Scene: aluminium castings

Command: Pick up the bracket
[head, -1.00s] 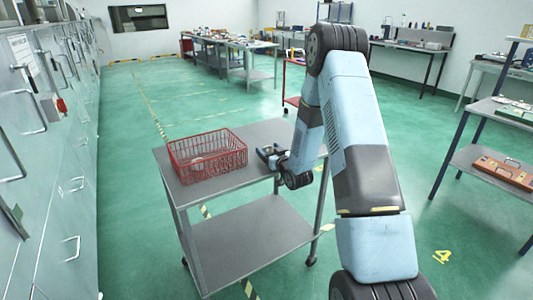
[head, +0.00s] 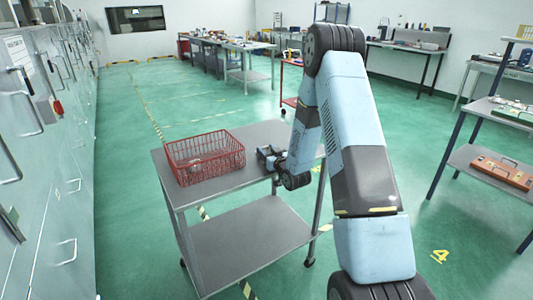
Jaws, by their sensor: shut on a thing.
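My gripper (head: 265,156) is low over the right part of the grey trolley's top shelf (head: 228,178), just right of the red wire basket (head: 204,157). It is shut on the bracket, which is too small and too covered by the gripper and wrist to make out its shape. I cannot tell whether the bracket touches the shelf. Something pale shows through the wires inside the basket, but I cannot tell what it is.
The trolley's lower shelf (head: 245,235) is empty. Grey cabinets (head: 55,150) line the left side. A shelf rack with an orange case (head: 502,170) stands at the right. Workbenches (head: 228,45) stand at the back. Green floor is open around the trolley.

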